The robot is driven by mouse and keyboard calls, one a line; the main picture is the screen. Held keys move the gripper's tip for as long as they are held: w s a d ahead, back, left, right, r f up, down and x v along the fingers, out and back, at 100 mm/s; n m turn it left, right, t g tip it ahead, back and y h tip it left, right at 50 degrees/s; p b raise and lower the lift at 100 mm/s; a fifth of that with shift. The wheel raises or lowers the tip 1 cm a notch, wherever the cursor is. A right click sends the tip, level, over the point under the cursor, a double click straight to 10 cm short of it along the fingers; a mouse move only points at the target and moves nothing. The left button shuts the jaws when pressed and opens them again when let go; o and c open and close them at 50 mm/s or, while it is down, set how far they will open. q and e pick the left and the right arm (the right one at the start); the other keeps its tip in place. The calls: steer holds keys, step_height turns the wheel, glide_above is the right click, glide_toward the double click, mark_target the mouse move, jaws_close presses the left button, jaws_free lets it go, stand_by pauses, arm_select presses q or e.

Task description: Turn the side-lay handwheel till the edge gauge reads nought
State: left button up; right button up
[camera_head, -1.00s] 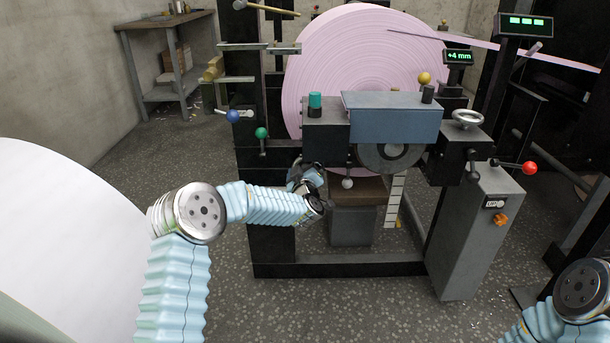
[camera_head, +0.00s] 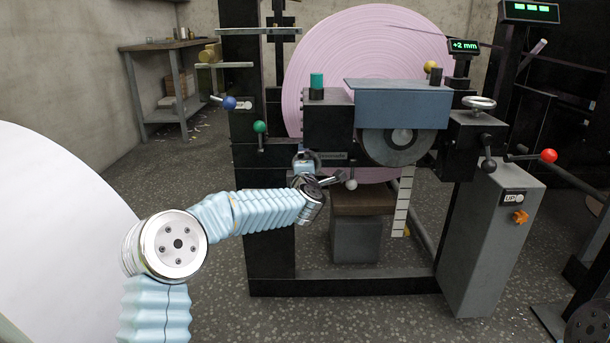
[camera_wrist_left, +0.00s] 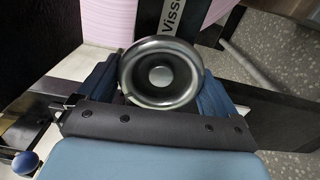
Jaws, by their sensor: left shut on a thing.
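The handwheel (camera_wrist_left: 161,73) is a dark, shiny ring with a round hub. In the left wrist view it sits between the blue finger pads of my left gripper (camera_wrist_left: 157,88), which is shut on it. In the head view my left gripper (camera_head: 308,174) is under the left end of the machine's head, and arm and fingers mostly hide the wheel there. The edge gauge (camera_head: 464,46) is a small dark display with green figures reading +2 mm. My right gripper is out of view.
A large pink roll (camera_head: 365,55) stands behind the machine. Blue (camera_head: 229,103) and green (camera_head: 260,127) knobs are at left. A white roll (camera_head: 50,225) fills the left foreground.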

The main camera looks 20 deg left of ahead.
arm_select(q)
steer(key=n, duration=0.2)
steer(key=shift+f+n, duration=0.2)
steer(key=shift+n, duration=2)
steer(key=o, duration=0.7)
steer(key=shift+f, duration=0.1)
steer(key=v, duration=1.3)
steer(key=shift+s+d, duration=0.1)
steer(key=shift+s, duration=0.3)
